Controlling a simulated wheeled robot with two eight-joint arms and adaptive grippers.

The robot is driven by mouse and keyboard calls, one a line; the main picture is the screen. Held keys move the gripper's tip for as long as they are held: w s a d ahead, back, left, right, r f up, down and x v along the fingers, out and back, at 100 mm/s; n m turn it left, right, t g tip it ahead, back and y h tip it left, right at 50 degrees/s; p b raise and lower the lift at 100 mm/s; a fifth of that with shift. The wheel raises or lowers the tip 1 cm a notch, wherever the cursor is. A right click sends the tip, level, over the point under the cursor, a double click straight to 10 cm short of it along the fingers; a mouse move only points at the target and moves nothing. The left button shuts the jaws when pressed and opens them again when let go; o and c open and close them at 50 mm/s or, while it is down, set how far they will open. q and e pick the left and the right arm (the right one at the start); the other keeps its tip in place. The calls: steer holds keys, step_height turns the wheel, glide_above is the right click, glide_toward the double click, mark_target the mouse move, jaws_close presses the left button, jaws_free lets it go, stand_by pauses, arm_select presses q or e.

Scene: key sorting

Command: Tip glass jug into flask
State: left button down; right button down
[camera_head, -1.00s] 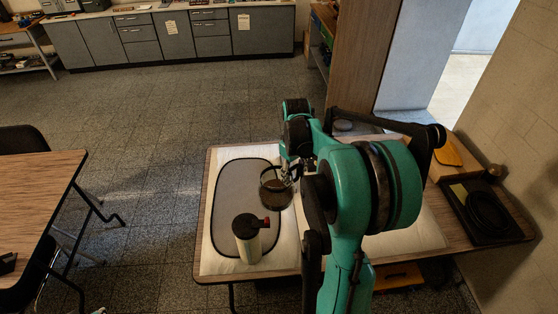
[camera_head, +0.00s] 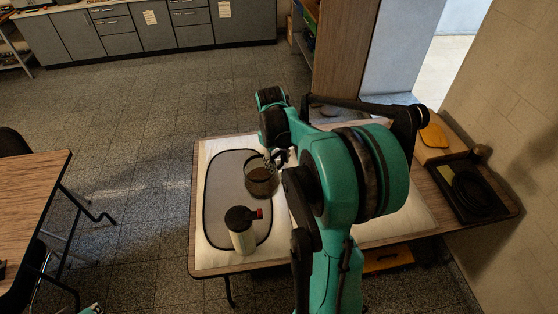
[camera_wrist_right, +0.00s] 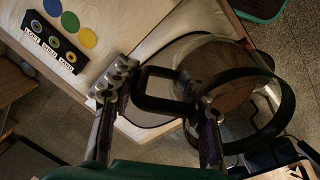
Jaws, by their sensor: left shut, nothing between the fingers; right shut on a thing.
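The glass jug (camera_head: 262,178), with brown contents, is over the right part of the grey mat (camera_head: 222,170) in the head view. In the right wrist view the jug (camera_wrist_right: 235,92) is large and its dark handle (camera_wrist_right: 160,104) lies between the fingers. My right gripper (camera_wrist_right: 155,122) is shut on that handle. I cannot tell whether the jug touches the mat. The flask (camera_head: 242,241) stands upright nearer the front, pale with a black top and a red part. The jug is behind it and to its right. Only a sliver of my left gripper (camera_head: 92,309) shows at the bottom edge.
The mat lies on a pale sheet on the table (camera_head: 455,220). A black tray (camera_head: 474,190) with a coiled dark thing is at the right. The right wrist view shows a labelled black holder (camera_wrist_right: 52,45) and coloured discs. My right arm covers the table's middle.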

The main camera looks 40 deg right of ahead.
steer(key=shift+a+r+h+p, duration=0.85)
steer(key=shift+a+r+h, duration=0.25)
steer(key=shift+a+r, duration=0.4)
stand_by(0.5)
steer(key=shift+r+h, duration=0.55)
steer(key=shift+h, duration=0.05)
steer(key=shift+a+h, duration=0.1)
steer(key=shift+h, duration=0.6)
steer(key=shift+a+f+h+b, duration=0.15)
steer(key=shift+f+h+b, duration=0.4)
steer(key=shift+b, duration=0.5)
steer(key=shift+a+f+h+b, duration=0.35)
steer(key=shift+h+b, duration=0.5)
steer(key=shift+b, duration=0.35)
steer(key=shift+s+a+t+h+b, duration=0.1)
steer(key=shift+a+t+h+b, duration=0.3)
steer(key=shift+h+b, duration=0.75)
steer(key=shift+a+r+h+b, duration=0.15)
steer(key=shift+a+h+b, duration=0.9)
steer(key=shift+b, duration=0.75)
